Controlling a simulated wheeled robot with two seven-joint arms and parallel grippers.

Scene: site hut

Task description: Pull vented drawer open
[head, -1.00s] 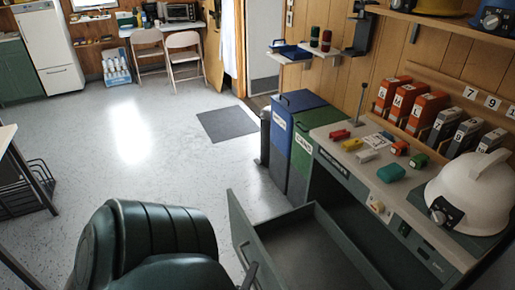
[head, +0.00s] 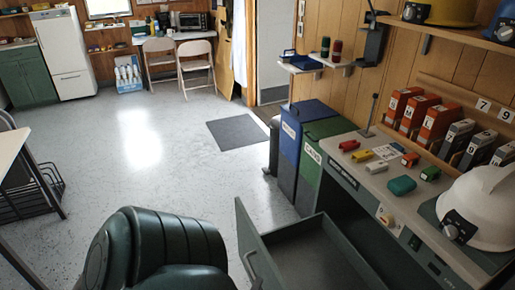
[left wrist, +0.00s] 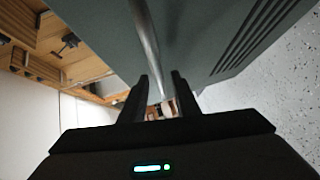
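The vented drawer stands pulled out from under the desk, its grey-green front (head: 262,245) facing left and its inside (head: 315,255) empty where I see it. Its bar handle (head: 248,267) shows at the bottom of the head view. In the left wrist view the drawer front (left wrist: 205,35) has slanted vent slots (left wrist: 250,40), and the handle (left wrist: 147,40) runs down towards the gap between my left gripper's (left wrist: 160,77) fingers. The fingers are apart, with background showing between them. I cannot tell if either touches the handle. My right gripper is in neither view.
The desk top (head: 365,170) holds small coloured items and a white helmet (head: 485,205). Open floor (head: 150,165) lies beyond the chair.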

